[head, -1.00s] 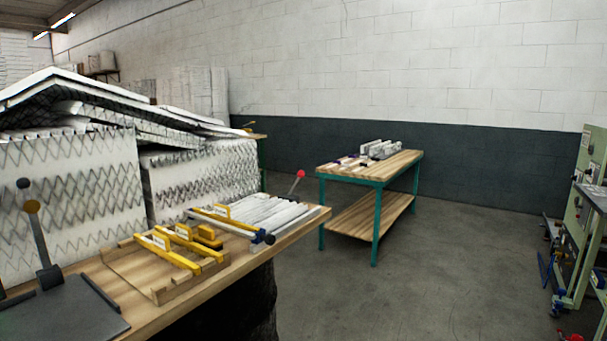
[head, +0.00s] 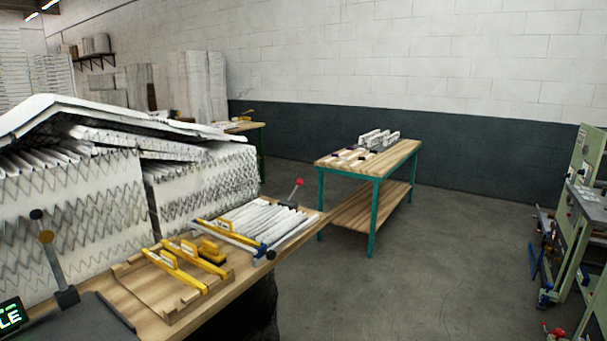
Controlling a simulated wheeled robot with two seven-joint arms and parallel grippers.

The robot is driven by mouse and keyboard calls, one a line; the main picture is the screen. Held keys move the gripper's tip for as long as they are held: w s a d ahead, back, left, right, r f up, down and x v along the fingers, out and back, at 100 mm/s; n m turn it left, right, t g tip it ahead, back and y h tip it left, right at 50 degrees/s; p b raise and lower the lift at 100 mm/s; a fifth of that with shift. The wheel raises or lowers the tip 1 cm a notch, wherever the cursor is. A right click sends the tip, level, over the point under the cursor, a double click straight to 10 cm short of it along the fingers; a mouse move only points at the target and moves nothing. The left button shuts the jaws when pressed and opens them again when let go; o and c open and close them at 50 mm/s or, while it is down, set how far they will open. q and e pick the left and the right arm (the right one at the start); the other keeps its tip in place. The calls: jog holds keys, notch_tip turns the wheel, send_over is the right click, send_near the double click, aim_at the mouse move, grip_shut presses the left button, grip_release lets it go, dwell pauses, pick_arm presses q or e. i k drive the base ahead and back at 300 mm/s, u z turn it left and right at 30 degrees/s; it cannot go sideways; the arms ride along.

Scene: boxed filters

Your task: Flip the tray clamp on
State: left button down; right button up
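A tray of white pleated filter pieces (head: 262,218) sits at the far end of the near wooden bench. A clamp lever with a red knob (head: 298,183) stands tilted up at the tray's back right corner. A yellow bar (head: 216,231) lies along the tray's near side, with a blue and black fitting (head: 263,251) at its right end. Whether the clamp bears on the tray is too small to tell. Neither gripper is in view.
A wooden frame (head: 178,310) with yellow bars stands nearer on the bench. A dark plate with an upright lever (head: 55,262) and a green display (head: 11,315) are at left. White pleated stacks (head: 75,215) line the back. A green-legged table (head: 372,165) stands beyond open floor.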

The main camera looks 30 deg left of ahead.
aim_at(298, 182)
jog(key=u, duration=0.35)
jog(key=i, duration=2)
jog(key=u, duration=0.4)
